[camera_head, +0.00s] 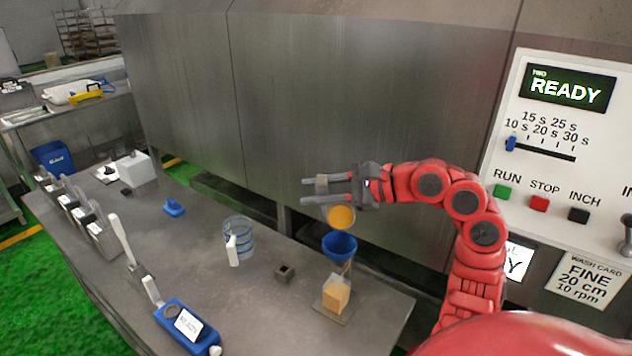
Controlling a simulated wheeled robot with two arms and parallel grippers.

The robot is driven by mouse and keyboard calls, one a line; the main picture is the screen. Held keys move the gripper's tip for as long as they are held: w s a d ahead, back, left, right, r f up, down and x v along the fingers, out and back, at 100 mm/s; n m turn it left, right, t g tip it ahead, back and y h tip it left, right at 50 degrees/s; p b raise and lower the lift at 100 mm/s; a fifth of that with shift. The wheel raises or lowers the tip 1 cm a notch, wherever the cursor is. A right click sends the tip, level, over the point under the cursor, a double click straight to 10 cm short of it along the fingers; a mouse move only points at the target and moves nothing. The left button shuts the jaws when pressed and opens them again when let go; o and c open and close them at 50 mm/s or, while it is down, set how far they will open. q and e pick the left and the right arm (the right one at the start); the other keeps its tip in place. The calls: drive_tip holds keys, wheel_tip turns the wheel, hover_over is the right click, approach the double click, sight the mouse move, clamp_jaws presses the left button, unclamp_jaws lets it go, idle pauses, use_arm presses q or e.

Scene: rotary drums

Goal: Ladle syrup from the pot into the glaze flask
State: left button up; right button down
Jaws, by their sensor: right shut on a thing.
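My right gripper (308,191) is shut on a grey piece that looks like the ladle's handle. The ladle's round bowl (341,217), showing orange syrup, hangs just below the fingers. The bowl is just above a blue funnel (340,246), apart from it as far as I can tell. The funnel sits in the top of the clear glaze flask (336,293), which stands upright on a small square plate with orange syrup in its lower part. I cannot make out a syrup pot. My left gripper is out of view.
On the grey table (215,285) stand a clear jug (239,238) with blue bands, a small dark block (285,272), a blue device (187,328) and a blue clip (174,208). A metal wall and a control panel (556,140) reading READY stand behind.

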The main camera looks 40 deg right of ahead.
drive_tip(key=s+a+f+n+t+b, duration=0.3)
drive_tip(key=f+b, duration=0.8)
drive_tip(key=b, duration=1.3)
drive_tip(key=shift+s+a+n+h+b, duration=0.4)
drive_tip(key=shift+s+a+n, duration=0.8)
drive_tip(key=shift+n, duration=0.3)
drive_tip(key=shift+r, duration=0.15)
idle(1.4)
